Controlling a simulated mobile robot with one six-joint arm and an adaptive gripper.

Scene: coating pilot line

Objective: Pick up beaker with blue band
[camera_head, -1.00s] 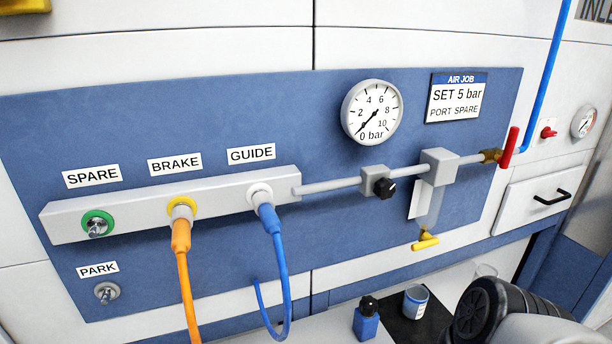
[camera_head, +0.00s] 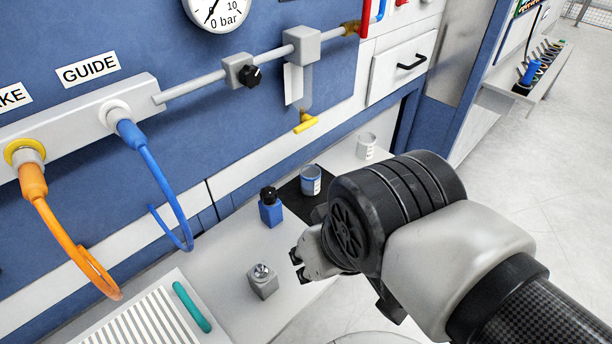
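The beaker with the blue band (camera_head: 311,181) stands upright on a black mat (camera_head: 291,194) on the white bench below the blue panel. My gripper (camera_head: 298,266) is nearer to the camera than the beaker and below it in the picture, apart from it. Its two dark fingertips are spread with a gap between them, and nothing shows between them. My arm hides part of the bench to the right and part of the mat.
A blue bottle with a black cap (camera_head: 270,207) stands just left of the beaker. A second, pale beaker (camera_head: 366,146) stands behind to the right. A grey block with a metal knob (camera_head: 262,281) and a ribbed tray with a teal bar (camera_head: 192,307) are in front. A blue hose loop (camera_head: 165,185) hangs left.

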